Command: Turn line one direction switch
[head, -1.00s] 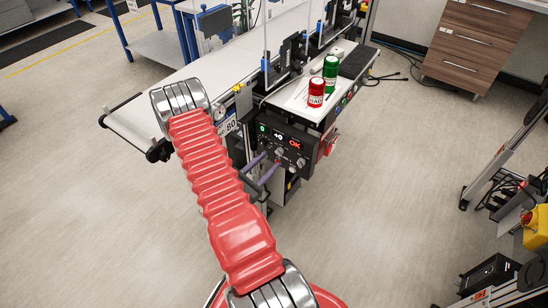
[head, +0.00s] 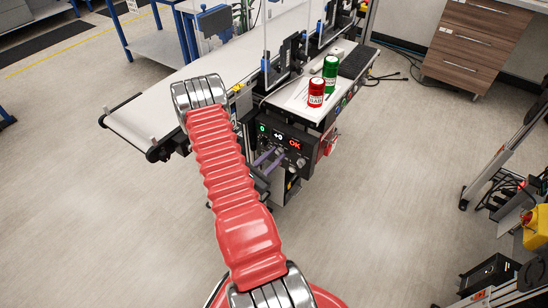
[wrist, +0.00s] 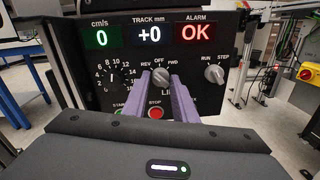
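The black control panel (wrist: 205,78) fills the top of the wrist view, and its front also shows in the head view (head: 300,160). Its direction switch (wrist: 160,76) is a grey knob under the labels REV, OFF and FWD. The knob points roughly up, near OFF. My gripper (wrist: 161,78) has two purple fingers, apart, one on each side of this knob at its height. I cannot tell whether they touch it. In the head view my gripper (head: 270,157) is at the panel's front, partly hidden by my arm.
A speed dial (wrist: 115,76) is left of the switch, a RUN/STEP knob (wrist: 214,74) right, and a red stop button (wrist: 155,112) below. Displays read 0, +0 and OK. Red (head: 316,95) and green (head: 330,70) cans stand above the panel beside the conveyor (head: 145,110).

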